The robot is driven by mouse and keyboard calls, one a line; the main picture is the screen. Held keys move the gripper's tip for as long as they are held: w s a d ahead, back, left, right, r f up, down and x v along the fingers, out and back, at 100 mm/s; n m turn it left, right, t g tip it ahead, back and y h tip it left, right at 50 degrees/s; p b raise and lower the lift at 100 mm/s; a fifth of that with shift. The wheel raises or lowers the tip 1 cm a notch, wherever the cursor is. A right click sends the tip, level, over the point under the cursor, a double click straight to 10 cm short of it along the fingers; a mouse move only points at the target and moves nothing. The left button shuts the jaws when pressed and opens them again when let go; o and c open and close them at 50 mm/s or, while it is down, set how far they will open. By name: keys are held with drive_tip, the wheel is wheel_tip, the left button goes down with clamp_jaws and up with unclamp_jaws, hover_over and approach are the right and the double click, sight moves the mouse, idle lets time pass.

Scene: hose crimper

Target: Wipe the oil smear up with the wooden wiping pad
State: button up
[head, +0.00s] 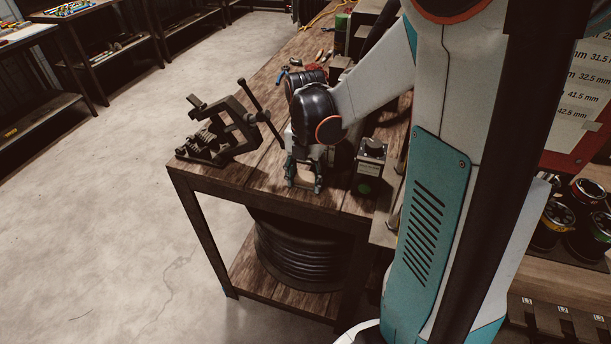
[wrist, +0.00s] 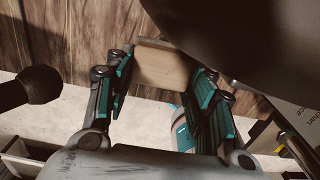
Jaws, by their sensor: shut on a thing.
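My gripper (head: 304,184) is low over the front edge of the wooden bench (head: 262,178). Its fingers are shut on the wooden wiping pad (head: 304,175), a small pale tan block. In the wrist view the pad (wrist: 164,68) sits between the teal-lined fingers of my gripper (wrist: 160,84). The pad is at or just above the bench top; I cannot tell whether it touches. I cannot make out the oil smear in either view; it may be hidden by the pad, my gripper or my arm.
A dark metal tool with long handles (head: 222,130) stands on the bench left of my gripper. A dark box with a green button (head: 368,167) stands close on the right. A black hose coil (head: 300,250) lies on the lower shelf. Small tools lie farther back.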

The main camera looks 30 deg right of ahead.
sight(325, 191)
drive_tip(key=shift+s+d, duration=0.85)
drive_tip(key=shift+s, duration=0.25)
drive_tip(key=shift+s+d, duration=0.85)
drive_tip(key=shift+s, duration=0.25)
drive_tip(key=shift+w+a, duration=0.85)
drive_tip(key=shift+w, duration=0.25)
drive_tip(key=shift+w+a, duration=0.85)
drive_tip(key=shift+w, duration=0.25)
drive_tip(key=shift+s+d, duration=0.85)
drive_tip(key=shift+s, duration=0.25)
drive_tip(key=shift+s+d, duration=0.85)
drive_tip(key=shift+s, duration=0.25)
drive_tip(key=shift+w, duration=0.1)
drive_tip(key=shift+w+a, duration=0.85)
drive_tip(key=shift+w, duration=0.2)
drive_tip(key=shift+w+a, duration=0.85)
drive_tip(key=shift+w, duration=0.2)
